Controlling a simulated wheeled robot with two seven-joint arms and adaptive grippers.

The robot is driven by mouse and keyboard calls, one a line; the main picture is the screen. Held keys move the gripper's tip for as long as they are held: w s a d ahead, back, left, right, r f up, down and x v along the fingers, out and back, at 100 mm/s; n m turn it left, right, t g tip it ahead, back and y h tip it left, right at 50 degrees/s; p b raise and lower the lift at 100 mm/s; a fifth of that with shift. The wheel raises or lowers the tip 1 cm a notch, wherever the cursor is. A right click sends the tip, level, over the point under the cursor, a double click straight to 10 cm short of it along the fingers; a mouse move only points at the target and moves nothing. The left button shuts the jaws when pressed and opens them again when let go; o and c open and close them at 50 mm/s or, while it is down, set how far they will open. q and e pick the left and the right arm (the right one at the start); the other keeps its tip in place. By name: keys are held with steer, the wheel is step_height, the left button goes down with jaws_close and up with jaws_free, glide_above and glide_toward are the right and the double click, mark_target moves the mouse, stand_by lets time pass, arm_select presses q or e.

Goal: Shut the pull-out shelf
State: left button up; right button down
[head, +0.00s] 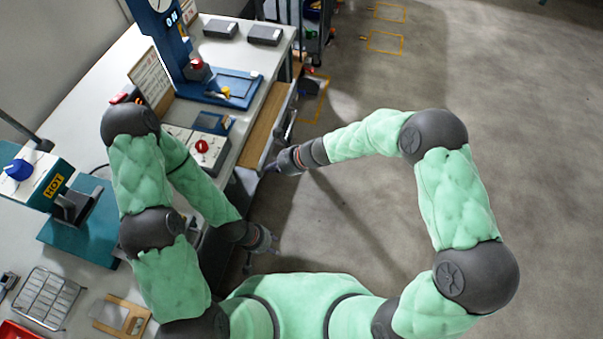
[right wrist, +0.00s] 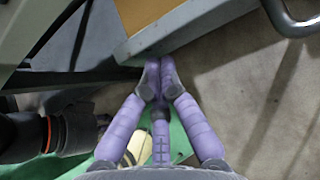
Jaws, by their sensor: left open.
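The pull-out shelf (head: 262,128) is a wooden board with a pale edge, standing out from under the long worktable on its aisle side. In the right wrist view its tan surface and grey-blue edge (right wrist: 185,27) are at the top. My right gripper (head: 270,168) is at the shelf's near end. In the right wrist view the purple fingers of my right gripper (right wrist: 158,72) meet at their tips, with nothing visible between them, close to the shelf's edge; contact cannot be told. My left gripper (head: 272,243) is open and empty, lower, beside the table.
The worktable (head: 105,70) carries a blue press (head: 230,88), a control box with a red knob (head: 202,148) and a teal hot station (head: 85,220). A wire rack (head: 45,298) lies at lower left. A grey bar (right wrist: 288,18) runs beside the shelf edge. The floor at right is clear.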

mark_target(244, 161)
steer(key=w+a, duration=0.1)
steer(key=a, duration=0.4)
steer(key=w+a+p, duration=0.1)
steer(key=a, duration=0.2)
steer(key=shift+w+a, duration=0.3)
steer(key=shift+a, duration=0.05)
arm_select(q)
steer(key=shift+r, duration=0.5)
arm_select(e)
steer(key=shift+r, duration=0.1)
